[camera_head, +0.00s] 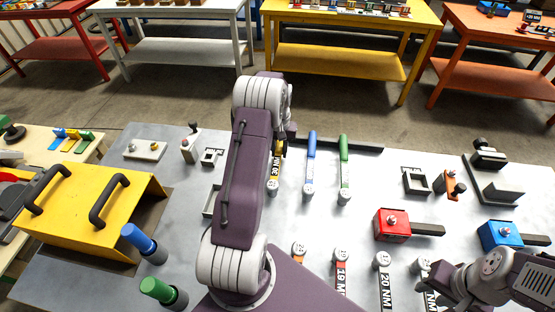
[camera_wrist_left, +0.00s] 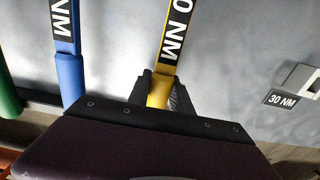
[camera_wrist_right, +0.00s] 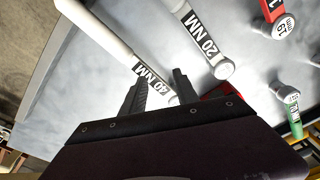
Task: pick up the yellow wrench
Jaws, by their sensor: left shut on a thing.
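The yellow wrench (camera_head: 273,185) lies in the row at the table's back middle, partly hidden by my left arm in the head view. In the left wrist view the yellow wrench (camera_wrist_left: 175,40) runs down between the fingers of my left gripper (camera_wrist_left: 160,80), which is shut on its yellow handle. In the head view my left gripper is mostly hidden behind the arm. My right gripper (camera_wrist_right: 158,80) is open at the front right, with the white 40 NM wrench (camera_wrist_right: 120,50) close by its fingers. I cannot tell whether they touch it.
A blue wrench (camera_head: 310,155) and a green wrench (camera_head: 343,165) lie right of the yellow one. Several labelled wrenches, including a red one (camera_head: 341,280), lie at the front. A yellow box with black handles (camera_head: 85,215) stands left. Red (camera_head: 391,225) and blue (camera_head: 497,235) blocks stand right.

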